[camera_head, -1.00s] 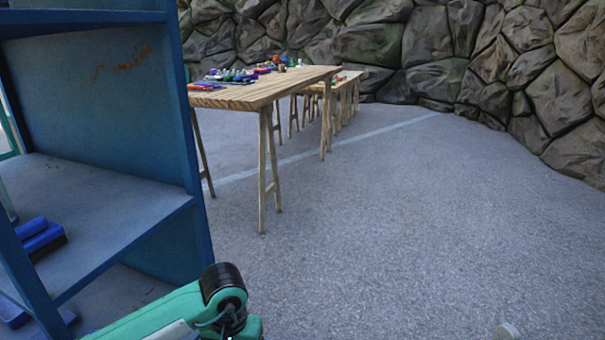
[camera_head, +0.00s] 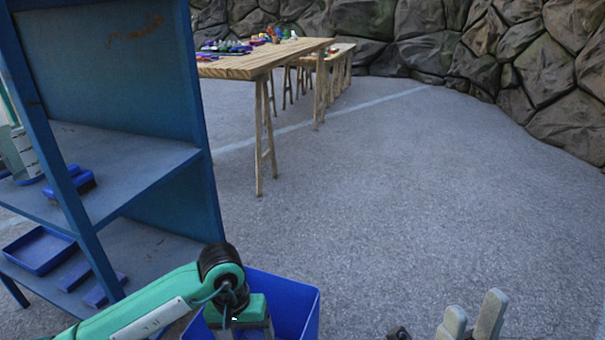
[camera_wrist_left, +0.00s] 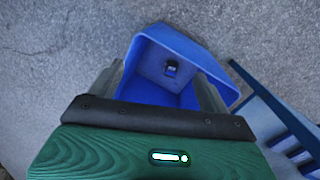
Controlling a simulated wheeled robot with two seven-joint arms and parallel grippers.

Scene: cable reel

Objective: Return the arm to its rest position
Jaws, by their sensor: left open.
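My left arm (camera_head: 150,308) reaches in from the left in the head view, green with a black joint. The bin (camera_head: 300,292) also shows in the head view, partly behind my left arm. My right gripper (camera_head: 473,313) shows at the bottom edge, its two pale fingers apart and pointing up, with nothing between them.
A blue shelf unit (camera_head: 206,185) stands at the left, close to my left arm, with a blue tray (camera_head: 40,250) and brushes on it. A wooden table (camera_head: 265,62) with several small items stands farther back. Open floor (camera_head: 400,190) lies at the centre and right, before a stone wall.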

